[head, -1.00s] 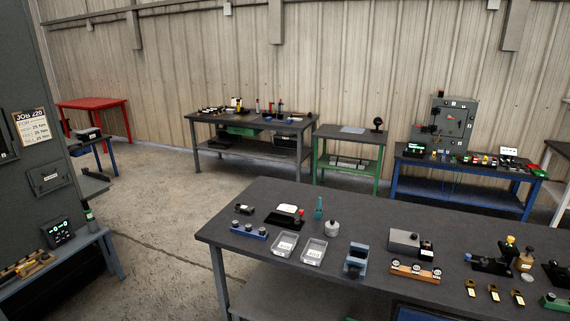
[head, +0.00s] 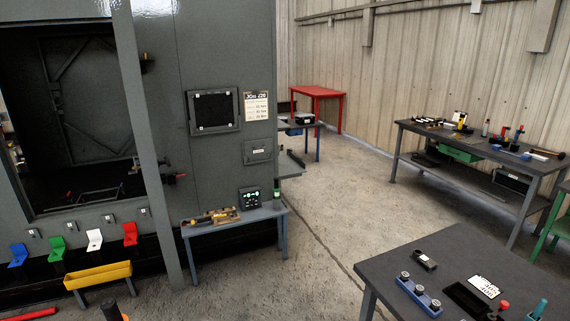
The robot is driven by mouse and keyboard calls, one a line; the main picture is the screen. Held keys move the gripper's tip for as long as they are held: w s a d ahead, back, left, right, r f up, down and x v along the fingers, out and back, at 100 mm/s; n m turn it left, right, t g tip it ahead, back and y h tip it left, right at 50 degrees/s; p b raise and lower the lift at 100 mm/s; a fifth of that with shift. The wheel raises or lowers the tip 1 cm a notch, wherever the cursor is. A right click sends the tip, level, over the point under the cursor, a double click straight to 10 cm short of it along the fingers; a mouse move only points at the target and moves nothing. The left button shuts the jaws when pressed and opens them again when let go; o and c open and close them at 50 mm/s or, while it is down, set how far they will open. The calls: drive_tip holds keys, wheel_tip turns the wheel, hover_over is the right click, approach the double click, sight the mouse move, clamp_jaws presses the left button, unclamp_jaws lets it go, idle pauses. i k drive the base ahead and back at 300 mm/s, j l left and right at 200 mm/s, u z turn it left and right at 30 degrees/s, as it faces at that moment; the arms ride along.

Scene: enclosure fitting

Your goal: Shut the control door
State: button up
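A tall grey enclosure (head: 200,55) fills the left of the head view. Its front has a large dark opening with a braced panel (head: 95,95) inside. To the right of the opening, a small framed square (head: 213,110) with a dark inside is set in the front. Below and to the right of that is a small labelled grey plate (head: 257,151), flush with the front. I cannot tell which of these is the control door, or whether it stands open. My gripper does not show.
A grey post (head: 148,150) stands before the enclosure. A low bench (head: 235,225) with a small display box (head: 250,198) stands against its front. Coloured brackets (head: 57,248) and a yellow tray (head: 98,275) are at lower left. A dark table (head: 440,270) is at lower right. Open concrete floor (head: 320,240) lies between.

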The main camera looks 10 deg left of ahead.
sight(120, 10)
drive_tip(key=i+j+u, duration=0.2)
drive_tip(key=i+u, duration=0.25)
drive_tip(key=i, duration=0.4)
drive_tip(key=i+l+u, duration=0.1)
drive_tip(key=i+u, duration=0.3)
drive_tip(key=i, duration=0.4)
drive_tip(key=i+u, duration=0.3)
drive_tip(key=i, duration=0.15)
drive_tip(key=i+l+u, duration=0.25)
drive_tip(key=i, duration=0.2)
drive_tip(key=i+l+u, duration=0.15)
drive_tip(key=i+u, duration=0.25)
drive_tip(key=u, duration=0.35)
drive_tip(key=k+j+u, duration=0.2)
drive_tip(key=k+j, duration=0.1)
drive_tip(key=k, duration=0.05)
